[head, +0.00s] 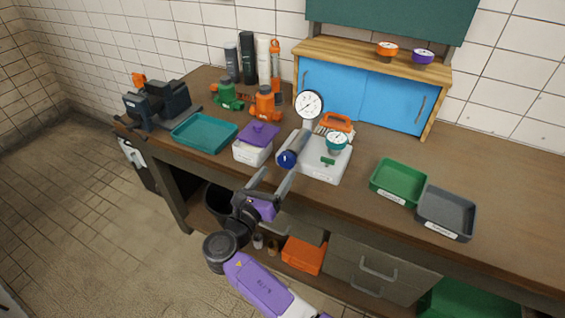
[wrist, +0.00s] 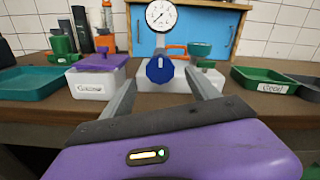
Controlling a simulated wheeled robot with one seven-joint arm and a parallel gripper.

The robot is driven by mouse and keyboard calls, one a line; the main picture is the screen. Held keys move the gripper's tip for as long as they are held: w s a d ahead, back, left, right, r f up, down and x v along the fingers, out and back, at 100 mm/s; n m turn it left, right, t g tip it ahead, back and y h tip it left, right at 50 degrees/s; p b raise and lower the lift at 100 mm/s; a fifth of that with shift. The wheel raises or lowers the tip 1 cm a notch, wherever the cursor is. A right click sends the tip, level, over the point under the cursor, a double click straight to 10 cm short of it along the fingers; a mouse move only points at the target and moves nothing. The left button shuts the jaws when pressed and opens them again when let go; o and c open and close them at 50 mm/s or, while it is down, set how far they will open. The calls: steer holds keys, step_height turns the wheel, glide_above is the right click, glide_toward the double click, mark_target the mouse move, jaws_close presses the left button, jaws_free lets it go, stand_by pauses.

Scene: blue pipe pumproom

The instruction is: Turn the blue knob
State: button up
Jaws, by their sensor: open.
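The blue knob (head: 287,159) faces the front of the bench, on the end of a grey cylinder on a white-grey base unit (head: 322,166). In the wrist view the knob (wrist: 160,69) is a round, ridged cap with a small white mark near its top. My gripper (head: 272,177) is open and empty in front of the knob. In the wrist view its two fingers (wrist: 160,75) reach forward on either side of the knob in the picture. A gap to the knob seems to remain; I cannot tell its exact size. No finger visibly touches it.
A white box with purple lid (head: 252,152) stands close left of the knob. A dial gauge (head: 309,104) rises behind it. A teal tray (head: 204,133) lies left; green (head: 399,182) and grey (head: 446,213) trays lie right. A blue-doored cabinet (head: 335,92) stands behind.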

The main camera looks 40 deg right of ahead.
mark_target(285, 163)
steer(key=shift+p+x, duration=0.3)
steer(key=shift+x, duration=2.7)
steer(key=c, duration=1.4)
steer(key=shift+o, duration=0.2)
steer(key=shift+f+m, duration=0.1)
steer(key=shift+m, duration=0.2)
